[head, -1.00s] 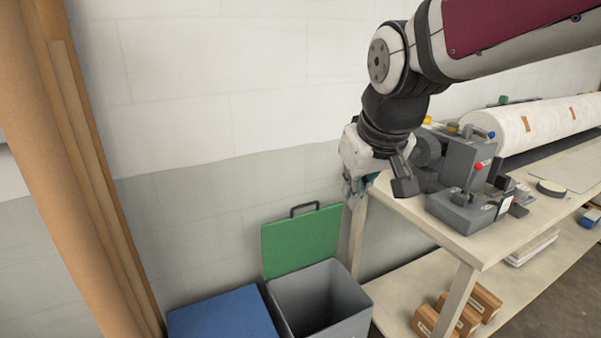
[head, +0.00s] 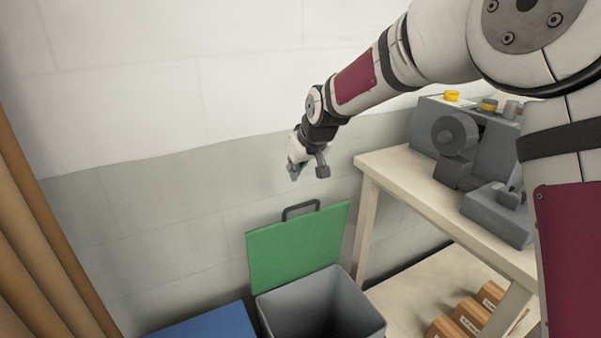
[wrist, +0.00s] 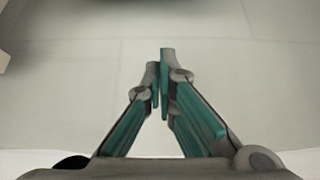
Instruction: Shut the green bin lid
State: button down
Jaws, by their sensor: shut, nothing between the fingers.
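The green lid (head: 297,247) stands raised at the back of a grey bin (head: 322,308), leaning near the wall. A dark handle (head: 300,210) sits on the lid's top edge. The bin's mouth is open, and its lower part is cut off by the frame. My gripper (head: 294,176) is above the lid handle in the head view, apart from it. In the wrist view my gripper (wrist: 160,62) has its teal-padded fingers together with nothing between them, and only plain wall behind. The lid does not show in the wrist view.
A blue lid (head: 205,322) is left of the grey bin. A pale workbench (head: 440,205) with a grey machine (head: 460,140) stands to the right, with cardboard boxes (head: 470,315) on its lower shelf. The wall (head: 150,200) is close behind.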

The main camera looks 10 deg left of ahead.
jog(key=b+x, duration=0.1)
jog(key=x, duration=0.7)
jog(key=shift+s+d+f, duration=0.15)
jog(key=shift+s+d, duration=0.45)
jog(key=shift+s, duration=0.3)
jog(key=shift+s+d+f, duration=0.2)
jog(key=shift+s+d, duration=0.4)
jog(key=shift+s, duration=0.35)
jog(key=shift+d, duration=0.1)
